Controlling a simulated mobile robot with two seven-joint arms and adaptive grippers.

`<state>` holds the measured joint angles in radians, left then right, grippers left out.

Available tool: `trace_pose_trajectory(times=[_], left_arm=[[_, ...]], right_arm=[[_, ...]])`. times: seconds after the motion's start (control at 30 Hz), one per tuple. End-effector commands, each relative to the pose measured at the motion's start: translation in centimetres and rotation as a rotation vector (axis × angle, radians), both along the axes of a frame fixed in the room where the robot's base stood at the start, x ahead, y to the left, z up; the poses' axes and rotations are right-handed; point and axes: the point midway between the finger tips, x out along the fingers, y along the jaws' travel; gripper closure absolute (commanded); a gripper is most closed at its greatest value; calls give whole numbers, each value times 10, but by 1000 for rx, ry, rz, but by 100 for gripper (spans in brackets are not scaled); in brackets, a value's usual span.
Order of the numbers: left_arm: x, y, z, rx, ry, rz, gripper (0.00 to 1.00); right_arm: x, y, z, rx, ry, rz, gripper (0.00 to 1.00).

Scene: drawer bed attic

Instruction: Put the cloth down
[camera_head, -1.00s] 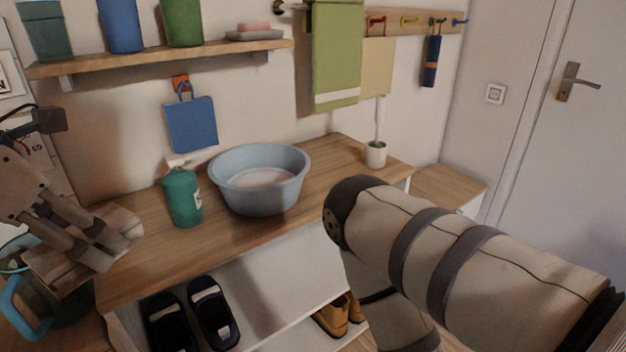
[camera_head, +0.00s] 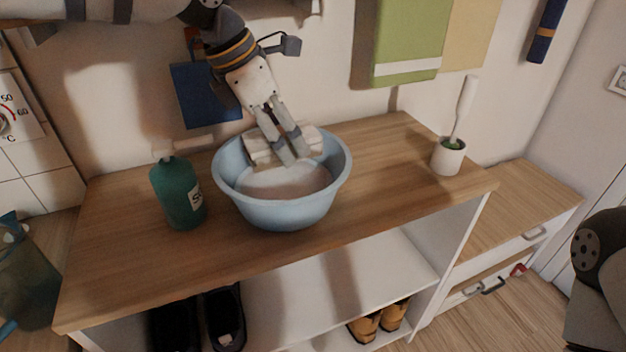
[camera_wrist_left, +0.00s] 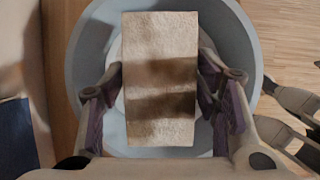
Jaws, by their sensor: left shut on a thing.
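The cloth (camera_head: 262,147) is a beige, folded-looking rectangle at the far inside of the light blue basin (camera_head: 230,195). My left gripper (camera_head: 292,152) reaches down from the back and is shut on it. In the left wrist view the cloth (camera_wrist_left: 160,75) lies between the two purple-padded fingers, above the basin (camera_wrist_left: 75,60). I cannot tell whether it touches the basin. Grey jointed parts at the right edge of the left wrist view look like my right gripper (camera_wrist_left: 296,122), but its opening is unclear.
The basin stands on a wooden bench top (camera_head: 390,160). A green soap bottle (camera_head: 178,192) is left of it, and a potted brush (camera_head: 449,155) stands to the right. Bare bench top lies between basin and brush. Shoes (camera_head: 378,322) are on the shelf below.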

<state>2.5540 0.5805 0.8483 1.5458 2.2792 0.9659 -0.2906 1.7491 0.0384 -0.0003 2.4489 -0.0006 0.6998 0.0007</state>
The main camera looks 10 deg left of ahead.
Motion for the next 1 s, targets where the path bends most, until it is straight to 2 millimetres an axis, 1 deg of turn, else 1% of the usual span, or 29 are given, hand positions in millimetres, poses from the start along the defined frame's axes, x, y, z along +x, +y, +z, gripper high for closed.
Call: trace_pose_trajectory(times=[0.03, 0.1, 0.23, 0.3, 0.4, 0.47, 0.67, 0.8, 0.83, 0.9, 1.0], left_arm=[[-1, 0, -15, 3, 7, -2, 71], [-1, 0, -31, 3, 7, -2, 71], [-1, 0, -52, 2, 5, -1, 71], [-2, 0, -68, 2, 5, -1, 71], [-1, 0, -83, 2, 5, -1, 71], [-1, -1, -87, 0, 3, -1, 71], [-1, -1, -87, -1, 1, 0, 71], [-1, 0, -91, 0, 2, -1, 71], [-1, 0, -90, 0, 2, -1, 37], [-1, 0, -90, 0, 1, -1, 24], [-1, 0, -90, 0, 1, 0, 24]], right_arm=[[-1, 0, 0, 0, 3, 0, 100], [-1, 0, -1, 0, 4, 0, 100], [-2, 0, -1, 0, 6, 0, 100], [-2, 0, -2, 0, 7, 0, 100], [-2, 0, -2, 0, 8, 0, 100], [-2, 0, -2, 0, 8, 0, 100], [-2, 0, -2, -1, 7, 0, 100], [-3, 0, -2, -1, 8, 0, 100], [-2, 0, -2, -1, 8, 0, 100], [-2, 0, -2, -1, 8, 0, 100], [-2, 0, -2, -1, 8, 0, 100]])
